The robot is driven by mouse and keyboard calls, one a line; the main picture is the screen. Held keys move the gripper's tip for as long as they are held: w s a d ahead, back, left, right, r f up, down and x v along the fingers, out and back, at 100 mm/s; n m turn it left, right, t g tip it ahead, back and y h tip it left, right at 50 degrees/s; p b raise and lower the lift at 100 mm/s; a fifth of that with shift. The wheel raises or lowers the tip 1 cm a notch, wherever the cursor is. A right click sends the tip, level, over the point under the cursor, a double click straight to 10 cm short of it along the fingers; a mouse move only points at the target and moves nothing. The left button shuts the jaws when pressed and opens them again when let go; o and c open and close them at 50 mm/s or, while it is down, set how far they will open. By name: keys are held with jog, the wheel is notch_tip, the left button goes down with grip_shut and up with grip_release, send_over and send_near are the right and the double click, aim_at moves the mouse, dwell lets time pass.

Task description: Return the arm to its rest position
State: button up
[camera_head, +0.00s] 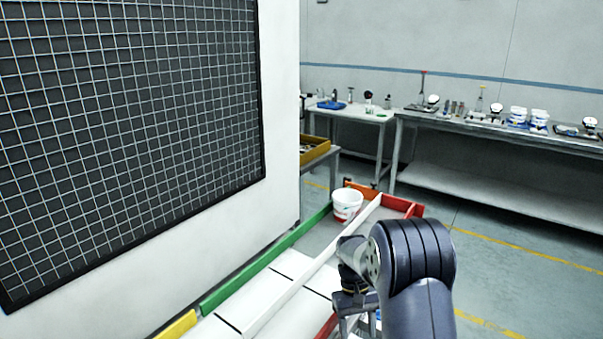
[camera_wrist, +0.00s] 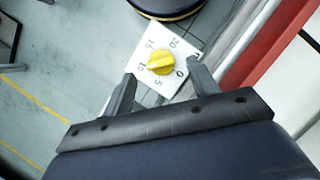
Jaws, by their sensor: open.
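My gripper (camera_wrist: 160,83) is open in the wrist view, its two dark fingers apart with nothing held between them. Beyond the fingertips is a white dial plate with a yellow knob (camera_wrist: 160,62) and numbers around it. In the head view my arm reaches in from the bottom right, with the gripper (camera_head: 357,318) low beside the white rail. The fingertips are partly hidden there by the arm.
A white bucket (camera_head: 347,204) stands at the far end of the lane, between a green rail (camera_head: 268,258) and a white rail (camera_head: 300,284). A red edge (camera_head: 402,206) closes the corner. A large grid panel (camera_head: 130,130) fills the left. Benches with tools (camera_head: 480,128) stand behind; floor at right is clear.

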jog(key=x, duration=0.3)
jog(key=shift+r+n, duration=0.1)
jog(key=shift+n, duration=0.2)
